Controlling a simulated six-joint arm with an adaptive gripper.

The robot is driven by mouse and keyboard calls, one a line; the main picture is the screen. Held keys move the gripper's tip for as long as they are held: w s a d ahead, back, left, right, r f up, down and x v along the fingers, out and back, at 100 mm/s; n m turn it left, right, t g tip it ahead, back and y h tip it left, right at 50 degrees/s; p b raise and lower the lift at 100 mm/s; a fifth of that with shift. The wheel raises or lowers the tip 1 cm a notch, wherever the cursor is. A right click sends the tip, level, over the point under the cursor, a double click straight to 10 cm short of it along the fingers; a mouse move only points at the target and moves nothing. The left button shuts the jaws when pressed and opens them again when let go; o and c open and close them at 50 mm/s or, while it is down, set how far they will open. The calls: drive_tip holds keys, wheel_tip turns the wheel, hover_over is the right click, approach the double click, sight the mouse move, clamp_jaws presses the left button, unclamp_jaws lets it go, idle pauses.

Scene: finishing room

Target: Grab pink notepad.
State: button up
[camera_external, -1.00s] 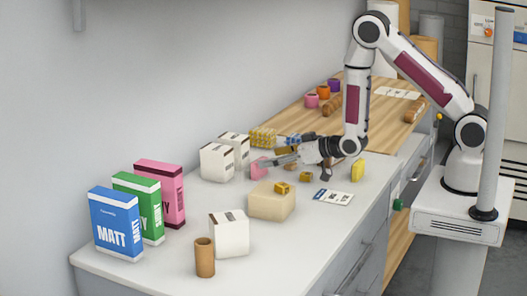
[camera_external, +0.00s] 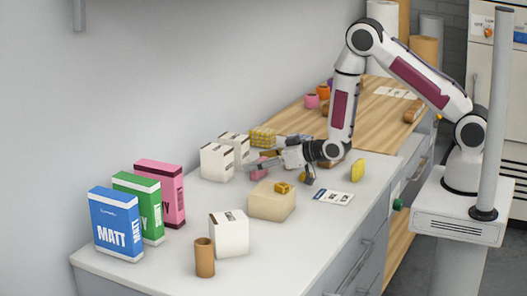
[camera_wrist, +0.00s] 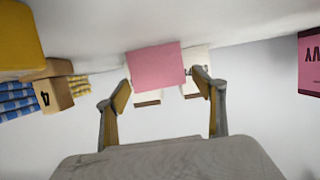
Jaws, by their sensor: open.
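The pink notepad (camera_wrist: 155,66) is in the upper middle of the wrist view, between and just beyond the two fingertips. In the external view the pink notepad (camera_external: 258,174) is partly hidden behind my gripper (camera_external: 262,162), near the white boxes. My gripper (camera_wrist: 161,90) is open, with one finger on each side of the notepad. No clear contact shows between the fingers and the notepad.
White boxes (camera_external: 217,162) stand close behind the notepad. A beige block (camera_external: 271,204) with a small yellow item (camera_external: 283,188) on top is in front. A yellow upright object (camera_external: 358,170) and a printed card (camera_external: 333,197) are to the right. The left counter holds tall blue, green and pink boxes.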

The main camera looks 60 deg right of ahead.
sight(259, 160)
drive_tip(key=c, duration=1.2)
drive_tip(key=shift+r, duration=0.1)
drive_tip(key=shift+r, duration=4.9)
